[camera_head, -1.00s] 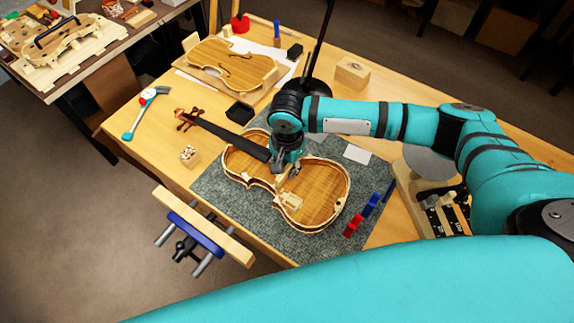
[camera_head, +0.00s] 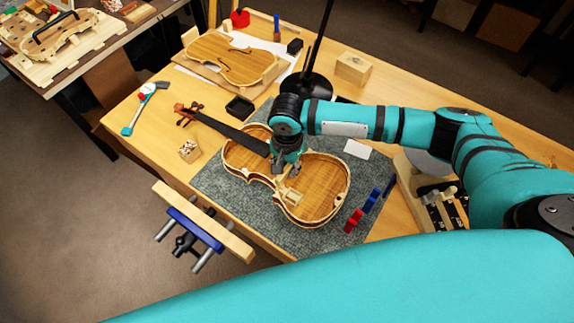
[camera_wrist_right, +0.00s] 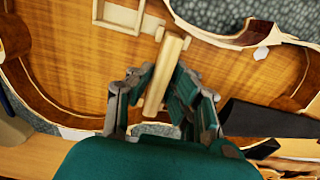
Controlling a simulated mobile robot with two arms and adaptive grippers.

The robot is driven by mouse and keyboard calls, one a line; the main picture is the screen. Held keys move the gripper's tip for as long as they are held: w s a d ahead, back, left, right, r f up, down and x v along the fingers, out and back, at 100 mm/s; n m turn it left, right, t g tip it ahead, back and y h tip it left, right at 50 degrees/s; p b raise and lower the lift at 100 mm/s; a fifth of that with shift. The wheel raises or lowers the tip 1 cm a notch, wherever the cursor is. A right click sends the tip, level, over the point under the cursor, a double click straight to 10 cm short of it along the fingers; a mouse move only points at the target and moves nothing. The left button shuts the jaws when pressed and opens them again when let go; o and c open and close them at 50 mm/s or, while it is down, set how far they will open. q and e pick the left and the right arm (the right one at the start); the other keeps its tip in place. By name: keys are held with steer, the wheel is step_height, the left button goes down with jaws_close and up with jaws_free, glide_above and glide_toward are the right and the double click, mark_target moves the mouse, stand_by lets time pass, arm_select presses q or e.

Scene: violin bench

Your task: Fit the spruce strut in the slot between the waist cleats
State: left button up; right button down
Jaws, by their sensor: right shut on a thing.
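My right gripper (camera_head: 287,169) is over the waist of an open violin body (camera_head: 325,180) lying on a grey mat. In the right wrist view its fingers (camera_wrist_right: 164,88) are shut on the spruce strut (camera_wrist_right: 168,70), a pale bar standing out between them. Small pale cleats (camera_wrist_right: 121,14) show inside the body beside the strut's far end; they also show in the head view (camera_head: 292,197). I cannot tell whether strut and cleats touch, and the slot is not clearly visible. In the head view the gripper mostly hides the strut. My left gripper is not in view.
The dark fingerboard and neck (camera_head: 217,128) extend left from the body. Red (camera_head: 353,222) and blue (camera_head: 371,201) clamps stand at the mat's right side. A black lamp base (camera_head: 306,86) is behind my wrist. A vise (camera_head: 200,225) projects from the bench front.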

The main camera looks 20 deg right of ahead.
steer(key=shift+f, duration=0.1)
steer(key=c, duration=0.9)
jaws_free()
step_height(320, 180, up, 6)
steer(key=p, duration=0.8)
stand_by(0.8)
